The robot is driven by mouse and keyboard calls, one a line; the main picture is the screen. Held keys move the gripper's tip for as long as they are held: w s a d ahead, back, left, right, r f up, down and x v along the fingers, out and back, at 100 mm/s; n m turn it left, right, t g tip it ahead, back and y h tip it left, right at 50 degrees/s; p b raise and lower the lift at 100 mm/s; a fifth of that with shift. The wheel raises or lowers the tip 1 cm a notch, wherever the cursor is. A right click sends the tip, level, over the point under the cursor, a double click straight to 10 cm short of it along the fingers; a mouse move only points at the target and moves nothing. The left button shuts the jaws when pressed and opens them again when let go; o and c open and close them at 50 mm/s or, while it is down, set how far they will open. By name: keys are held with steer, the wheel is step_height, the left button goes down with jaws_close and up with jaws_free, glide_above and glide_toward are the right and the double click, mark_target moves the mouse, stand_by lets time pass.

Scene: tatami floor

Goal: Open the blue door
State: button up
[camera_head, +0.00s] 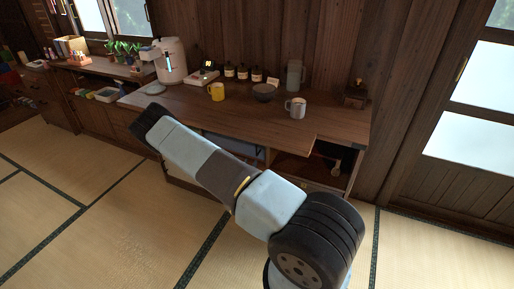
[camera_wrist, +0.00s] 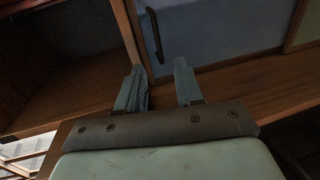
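The blue door (camera_wrist: 215,27) fills the upper middle of the wrist view. It carries a dark, slim bar handle (camera_wrist: 154,34) near its left edge. My gripper (camera_wrist: 159,72) is open, its two pale fingers apart with nothing between them. The handle is beyond the fingertips, roughly in line with the gap, and appears not to be touched. In the head view a strip of the blue door (camera_head: 240,149) shows under the counter, behind my arm.
A wooden counter (camera_head: 325,128) stands over the cabinet, with a yellow mug (camera_head: 216,92), a grey mug (camera_head: 296,108) and a bowl (camera_head: 264,92) on it. An open compartment (camera_wrist: 65,60) lies left of the door. Tatami floor (camera_head: 120,235) in front is clear.

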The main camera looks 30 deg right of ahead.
steer(key=x, duration=1.4)
steer(key=shift+s, duration=0.15)
steer(key=shift+d, duration=0.15)
steer(key=shift+c, duration=0.4)
jaws_close()
